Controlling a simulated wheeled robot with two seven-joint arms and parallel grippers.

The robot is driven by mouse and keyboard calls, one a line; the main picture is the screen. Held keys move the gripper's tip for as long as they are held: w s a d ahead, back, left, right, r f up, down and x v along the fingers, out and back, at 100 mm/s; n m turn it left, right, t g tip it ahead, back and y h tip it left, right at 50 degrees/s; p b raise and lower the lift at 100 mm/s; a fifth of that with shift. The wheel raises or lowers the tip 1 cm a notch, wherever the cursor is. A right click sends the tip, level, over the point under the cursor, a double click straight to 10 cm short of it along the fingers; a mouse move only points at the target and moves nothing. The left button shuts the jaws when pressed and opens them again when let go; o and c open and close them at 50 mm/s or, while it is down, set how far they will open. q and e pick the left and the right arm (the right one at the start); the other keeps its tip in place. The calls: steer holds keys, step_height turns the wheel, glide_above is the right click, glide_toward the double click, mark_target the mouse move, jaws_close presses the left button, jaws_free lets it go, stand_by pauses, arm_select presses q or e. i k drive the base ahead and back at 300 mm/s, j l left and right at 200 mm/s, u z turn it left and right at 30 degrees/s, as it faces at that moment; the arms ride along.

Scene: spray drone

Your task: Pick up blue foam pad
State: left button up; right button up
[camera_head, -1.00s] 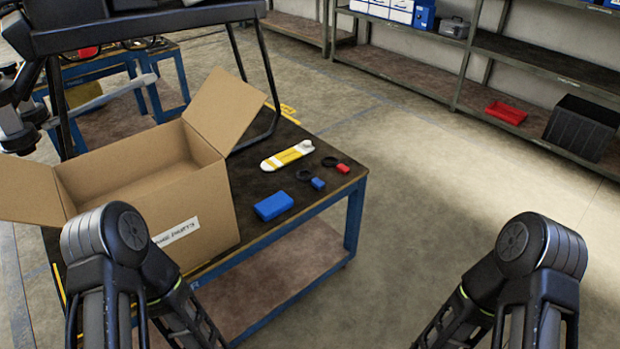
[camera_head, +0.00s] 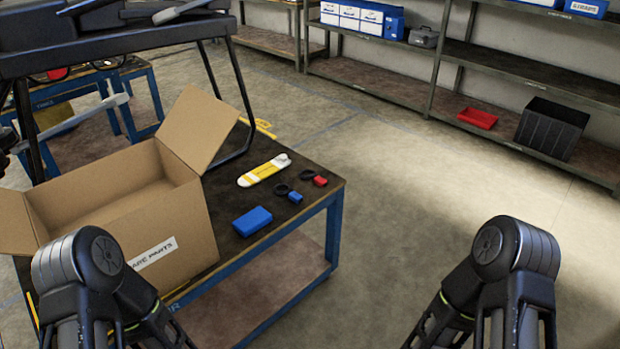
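The blue foam pad (camera_head: 252,221) lies flat on the dark top of the blue-framed table (camera_head: 318,190), just right of the open cardboard box (camera_head: 188,232). Nothing touches it. My two arms show at the bottom left and bottom right of the head view, only as upper links. Both grippers are out of the picture, so their distance from the pad cannot be seen.
A yellow and white piece (camera_head: 264,171), two black rings, a small blue block (camera_head: 295,197) and a small red block (camera_head: 320,181) lie behind the pad. A drone on black legs (camera_head: 236,85) stands at the back left. Open floor (camera_head: 420,200) lies right of the table.

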mark_target(254, 220)
steer(key=u, duration=0.45)
steer(key=i+l+u, duration=0.2)
steer(key=l, duration=0.15)
steer(key=l+u, duration=0.2)
steer(key=l, duration=0.15)
steer(key=i+l+u, duration=0.2)
steer(key=l, duration=0.2)
steer(key=l+u, duration=0.2)
steer(key=l, duration=0.2)
steer(key=i+l, duration=0.1)
steer(key=l, duration=0.55)
steer(key=i+l+u, duration=0.1)
steer(key=l, duration=1.15)
steer(key=i+l, duration=0.15)
steer(key=l, duration=0.5)
steer(key=j+u, duration=0.05)
